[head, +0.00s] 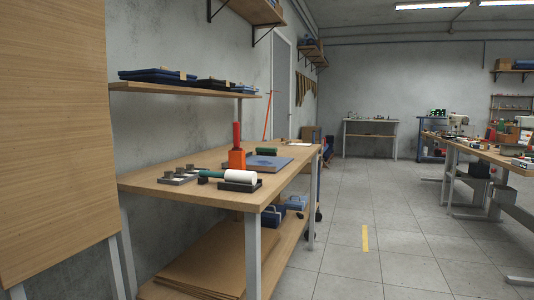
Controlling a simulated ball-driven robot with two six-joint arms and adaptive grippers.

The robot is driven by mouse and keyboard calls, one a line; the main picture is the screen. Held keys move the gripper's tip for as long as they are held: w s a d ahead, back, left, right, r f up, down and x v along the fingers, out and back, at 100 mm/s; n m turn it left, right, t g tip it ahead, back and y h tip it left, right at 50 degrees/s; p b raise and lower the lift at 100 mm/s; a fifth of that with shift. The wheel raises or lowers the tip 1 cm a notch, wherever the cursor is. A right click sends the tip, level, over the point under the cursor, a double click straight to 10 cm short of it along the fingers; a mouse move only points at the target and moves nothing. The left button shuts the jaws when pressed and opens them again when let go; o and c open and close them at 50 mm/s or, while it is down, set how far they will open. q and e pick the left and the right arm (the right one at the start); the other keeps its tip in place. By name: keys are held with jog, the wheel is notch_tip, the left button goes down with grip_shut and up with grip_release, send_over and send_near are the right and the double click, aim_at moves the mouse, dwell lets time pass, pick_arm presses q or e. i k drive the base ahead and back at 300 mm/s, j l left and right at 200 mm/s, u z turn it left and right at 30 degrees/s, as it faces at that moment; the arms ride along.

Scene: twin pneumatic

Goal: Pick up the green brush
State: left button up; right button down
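No gripper of mine shows in the head view. A wooden workbench (150,183) stands ahead, left of centre. A small dark green object (266,151) lies near its back edge, beside a blue flat panel. Which of these is the green brush, if either, I cannot tell at this size.
An orange holder (237,158) with a red upright handle stands on the bench, with grey blocks (179,175) to its left. A wooden panel (53,140) blocks the near left. More benches (483,154) stand at right. The tiled floor (376,226) between is open.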

aim_at(265, 151)
jog(key=u, duration=0.65)
jog(key=i+l+u, duration=0.3)
jog(key=l+u, duration=0.35)
jog(key=i+l+u, duration=0.15)
jog(key=u, duration=0.15)
jog(key=l, duration=0.1)
